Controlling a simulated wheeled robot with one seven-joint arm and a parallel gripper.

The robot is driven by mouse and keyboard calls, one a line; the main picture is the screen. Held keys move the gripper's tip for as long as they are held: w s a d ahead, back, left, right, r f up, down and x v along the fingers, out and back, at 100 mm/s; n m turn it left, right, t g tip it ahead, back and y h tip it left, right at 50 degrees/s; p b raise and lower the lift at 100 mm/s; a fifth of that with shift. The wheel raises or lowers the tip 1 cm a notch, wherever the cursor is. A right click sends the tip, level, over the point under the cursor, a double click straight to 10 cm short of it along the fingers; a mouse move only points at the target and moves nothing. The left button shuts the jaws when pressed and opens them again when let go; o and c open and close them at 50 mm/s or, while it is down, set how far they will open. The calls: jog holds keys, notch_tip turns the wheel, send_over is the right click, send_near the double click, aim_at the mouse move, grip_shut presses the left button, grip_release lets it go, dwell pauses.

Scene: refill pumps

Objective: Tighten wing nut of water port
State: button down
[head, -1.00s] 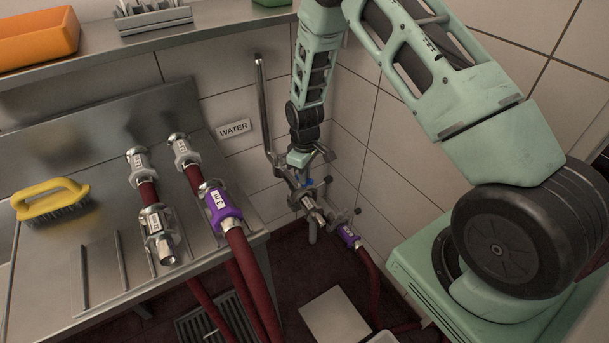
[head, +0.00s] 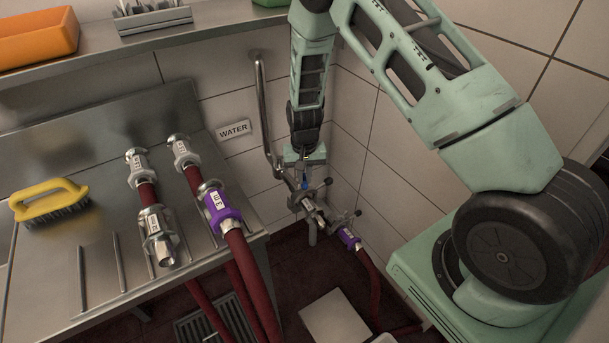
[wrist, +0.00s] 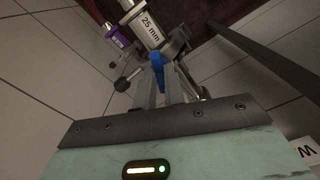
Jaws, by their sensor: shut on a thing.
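The water port is at the foot of the steel pipe (head: 262,105) in the corner, under the WATER sign (head: 233,130). A blue wing nut (wrist: 158,62) sits there beside a metal coupling marked 25 mm (wrist: 150,28). In the head view the port's clamp (head: 318,207) shows below my gripper (head: 304,180). In the wrist view my gripper (wrist: 160,72) is shut on the blue wing nut, one finger on each side. A hose end with a purple collar (head: 348,238) is joined to the port's lower end.
Black-knobbed levers (wrist: 122,83) stick out close to my fingers. Hose couplings, one purple (head: 219,207), lie on the steel counter at left with a yellow brush (head: 50,199). The tiled wall is close behind the port. A pale panel (head: 336,318) lies on the floor.

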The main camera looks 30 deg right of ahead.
aim_at(304, 178)
jog(key=m, duration=0.5)
jog(key=shift+r+m+p, duration=0.1)
jog(key=shift+m+p, duration=0.2)
jog(key=shift+p, duration=0.05)
jog(key=m+p, duration=0.1)
jog(key=m, duration=0.3)
jog(key=shift+m, duration=0.4)
jog(key=c, duration=1.5)
grip_release()
notch_tip(304, 178, up, 17)
jog(key=shift+a+r+b, duration=0.1)
jog(key=shift+r+b, duration=0.05)
jog(key=shift+b, duration=0.2)
